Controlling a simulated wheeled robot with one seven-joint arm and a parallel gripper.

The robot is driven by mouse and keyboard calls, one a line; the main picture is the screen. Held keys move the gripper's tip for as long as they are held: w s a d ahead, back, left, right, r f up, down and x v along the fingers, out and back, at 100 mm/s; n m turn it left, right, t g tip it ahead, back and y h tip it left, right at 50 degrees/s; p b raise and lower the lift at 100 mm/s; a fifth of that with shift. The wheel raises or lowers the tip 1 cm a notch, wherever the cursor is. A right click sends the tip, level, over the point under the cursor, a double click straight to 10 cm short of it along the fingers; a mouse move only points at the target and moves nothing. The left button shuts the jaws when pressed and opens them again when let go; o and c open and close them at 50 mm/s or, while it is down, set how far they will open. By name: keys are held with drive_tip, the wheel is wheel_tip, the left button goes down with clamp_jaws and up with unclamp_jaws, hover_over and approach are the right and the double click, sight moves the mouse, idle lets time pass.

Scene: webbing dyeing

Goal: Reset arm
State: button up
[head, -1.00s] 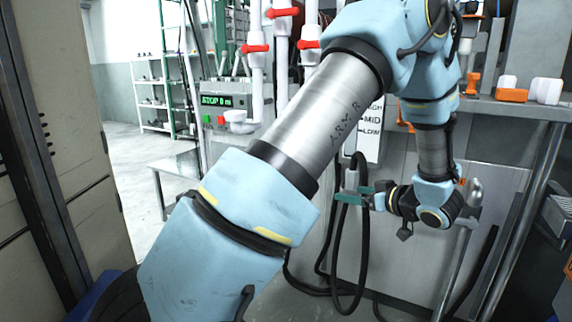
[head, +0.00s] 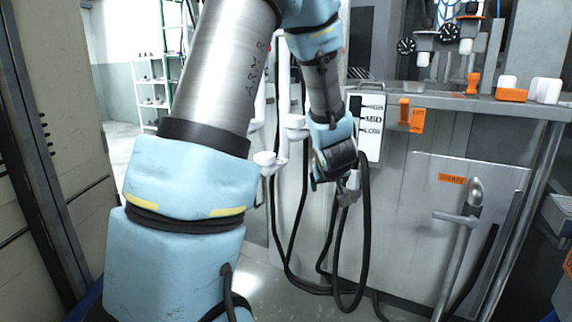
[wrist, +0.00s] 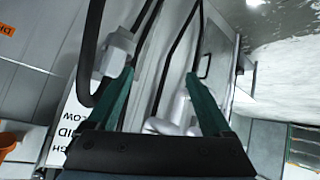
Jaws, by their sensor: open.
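My gripper shows in the wrist view (wrist: 160,74) as two green fingers, spread apart with nothing held between them. In the head view its fingers are hidden behind my dark wrist, which hangs in front of the grey machine panel (head: 405,200). A grey plug (head: 348,188) with a looped black hose (head: 363,230) is close beside my wrist in the head view. In the wrist view a light grey fitting (wrist: 118,50) with a black hose lies just outside the left finger, and whether they touch cannot be told.
The white level sign (head: 371,125) is just right of my wrist. A metal shelf (head: 460,100) with orange and white items runs along the right. A pipe handle (head: 470,205) stands out from the lower panel. A beige cabinet (head: 55,150) closes off the left.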

drive_tip(key=s+a+f+m+g+y, duration=0.1)
drive_tip(key=s+a+f+m+g, duration=0.15)
drive_tip(key=s+a+g, duration=1.05)
drive_tip(key=s+a+r+t+p, duration=0.2)
drive_tip(key=s+r+p, duration=0.1)
drive_tip(key=r+p, duration=0.5)
drive_tip(key=s+a+r+t+p, duration=0.2)
drive_tip(key=s+a+r+p, duration=0.1)
drive_tip(key=r+p, duration=0.6)
drive_tip(key=shift+s+r+t, duration=0.15)
drive_tip(key=shift+s+t, duration=0.25)
drive_tip(key=shift+a, duration=0.1)
